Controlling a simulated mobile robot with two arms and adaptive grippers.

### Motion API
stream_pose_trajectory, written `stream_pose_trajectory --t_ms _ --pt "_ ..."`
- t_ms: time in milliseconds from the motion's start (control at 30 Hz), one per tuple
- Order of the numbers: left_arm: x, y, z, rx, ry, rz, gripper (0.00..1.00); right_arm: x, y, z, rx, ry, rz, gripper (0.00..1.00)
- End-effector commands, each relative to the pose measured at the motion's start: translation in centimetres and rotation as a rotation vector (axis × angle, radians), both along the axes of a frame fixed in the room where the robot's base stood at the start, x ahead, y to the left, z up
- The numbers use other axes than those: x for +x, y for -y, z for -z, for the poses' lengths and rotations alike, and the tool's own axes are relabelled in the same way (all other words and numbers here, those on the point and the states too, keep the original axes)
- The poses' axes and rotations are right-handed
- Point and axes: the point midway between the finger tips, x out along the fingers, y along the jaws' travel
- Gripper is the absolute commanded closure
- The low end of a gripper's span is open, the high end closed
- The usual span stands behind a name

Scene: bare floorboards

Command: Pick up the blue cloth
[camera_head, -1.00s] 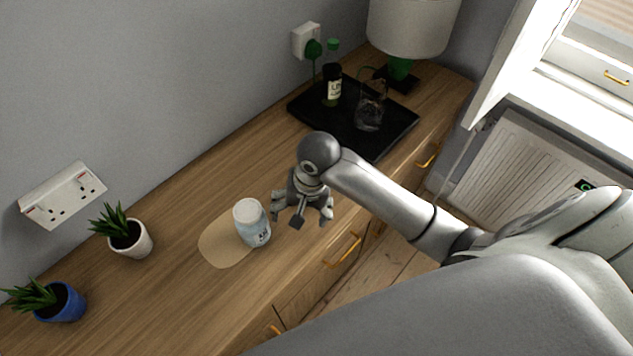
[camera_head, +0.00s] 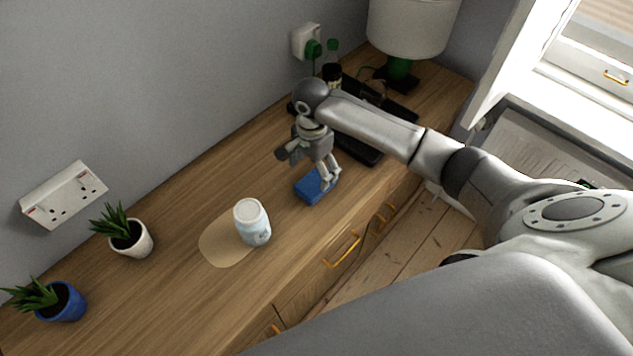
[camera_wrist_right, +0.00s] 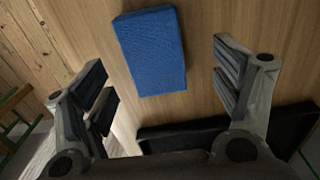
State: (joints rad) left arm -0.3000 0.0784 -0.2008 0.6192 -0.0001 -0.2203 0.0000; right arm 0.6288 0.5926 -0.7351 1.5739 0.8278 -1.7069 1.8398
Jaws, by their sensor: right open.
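The blue cloth (camera_head: 309,190) is a small folded block lying on the wooden sideboard top, to the right of the white jar. It also shows whole in the right wrist view (camera_wrist_right: 150,50), ahead of and between the fingers. My right gripper (camera_head: 309,168) is at the cloth's far side in the head view, and partly covers it. In the right wrist view its fingers (camera_wrist_right: 168,92) are spread wide and nothing is between the pads. My left gripper is in neither view.
A white jar (camera_head: 252,222) stands on a pale spill-shaped patch (camera_head: 215,243). A black tray (camera_head: 360,150) with a dark bottle (camera_head: 331,73) lies behind my right arm. Two potted plants stand at the left. A lamp (camera_head: 410,25) stands at the back.

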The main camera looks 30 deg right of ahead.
Motion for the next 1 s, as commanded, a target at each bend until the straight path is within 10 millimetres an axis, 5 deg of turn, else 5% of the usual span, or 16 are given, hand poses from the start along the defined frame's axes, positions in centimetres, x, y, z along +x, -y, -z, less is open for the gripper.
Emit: stream_pose_trajectory --t_ms 400,667,1000 --pt "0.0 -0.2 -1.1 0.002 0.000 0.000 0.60 -0.6 0.8 5.0 -0.001 -0.001 -0.002 0.16" --pt "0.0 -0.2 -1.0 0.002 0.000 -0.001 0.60 -0.6 0.8 5.3 -0.001 0.001 -0.002 0.16" --pt "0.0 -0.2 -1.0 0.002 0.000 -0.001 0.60 -0.6 0.8 5.2 -0.001 0.001 -0.002 0.60"
